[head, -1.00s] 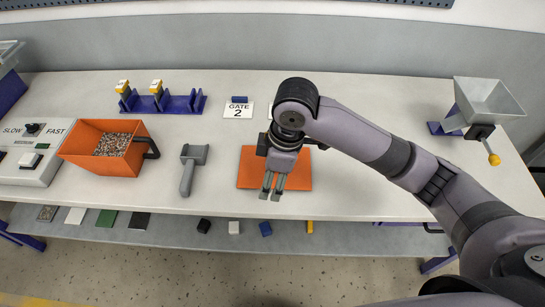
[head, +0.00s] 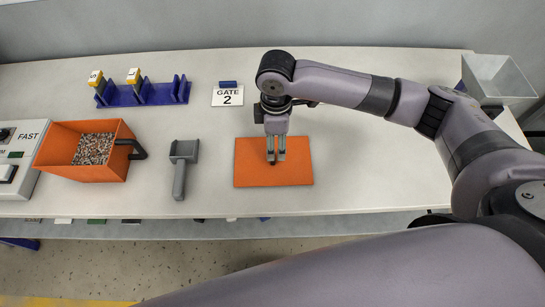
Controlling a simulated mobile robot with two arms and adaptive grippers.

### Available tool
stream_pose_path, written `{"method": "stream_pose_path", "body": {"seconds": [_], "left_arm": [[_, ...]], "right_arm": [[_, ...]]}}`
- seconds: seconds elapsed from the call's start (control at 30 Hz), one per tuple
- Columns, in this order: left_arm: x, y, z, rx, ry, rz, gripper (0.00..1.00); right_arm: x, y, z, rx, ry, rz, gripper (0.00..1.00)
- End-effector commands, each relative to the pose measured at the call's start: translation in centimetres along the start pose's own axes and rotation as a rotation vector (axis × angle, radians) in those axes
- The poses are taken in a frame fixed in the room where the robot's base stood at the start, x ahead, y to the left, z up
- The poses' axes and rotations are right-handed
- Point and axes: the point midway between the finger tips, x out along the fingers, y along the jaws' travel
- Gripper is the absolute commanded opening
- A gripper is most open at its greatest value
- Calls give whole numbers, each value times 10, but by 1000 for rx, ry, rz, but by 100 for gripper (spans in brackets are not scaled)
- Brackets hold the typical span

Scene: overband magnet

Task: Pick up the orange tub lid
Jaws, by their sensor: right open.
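The orange tub lid (head: 250,176) lies flat on the table as an orange rectangle in the head view. My right gripper (head: 276,160) is over the middle of the lid, pointing down with its fingers apart. A small dark spot shows at the fingertips, perhaps a knob on the lid; I cannot tell if the fingers touch it. My left gripper is not in view.
An orange tub (head: 98,170) of grey granules with a black handle stands left on the table (head: 370,180). A grey scoop (head: 182,168) lies between. Behind are a blue rack (head: 145,93), a "GATE 2" sign (head: 228,96) and a grey hopper (head: 495,78).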

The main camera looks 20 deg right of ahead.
Motion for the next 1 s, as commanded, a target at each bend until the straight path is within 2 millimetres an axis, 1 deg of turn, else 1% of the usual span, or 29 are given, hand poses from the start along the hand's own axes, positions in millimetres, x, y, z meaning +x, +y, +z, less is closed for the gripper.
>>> {"method": "stream_pose_path", "body": {"seconds": [0.03,0.1,0.2,0.27,0.33,0.5,0.6,0.87,1.0], "left_arm": [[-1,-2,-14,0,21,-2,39],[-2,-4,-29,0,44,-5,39],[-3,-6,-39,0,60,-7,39],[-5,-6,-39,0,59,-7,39],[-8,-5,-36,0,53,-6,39],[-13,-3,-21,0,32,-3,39],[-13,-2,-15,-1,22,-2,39],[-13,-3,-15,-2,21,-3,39],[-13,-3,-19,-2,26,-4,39]], "right_arm": [[5,0,0,0,0,-2,55],[11,0,0,0,0,-1,55],[16,0,-1,-1,1,0,55],[21,-1,-2,-1,0,-2,55],[30,-2,-4,0,-1,-2,55],[56,-2,-7,0,-1,-1,55],[64,-2,-7,-1,0,1,55],[66,-2,-7,-1,1,2,54],[66,-2,-7,-1,1,2,45]]}}
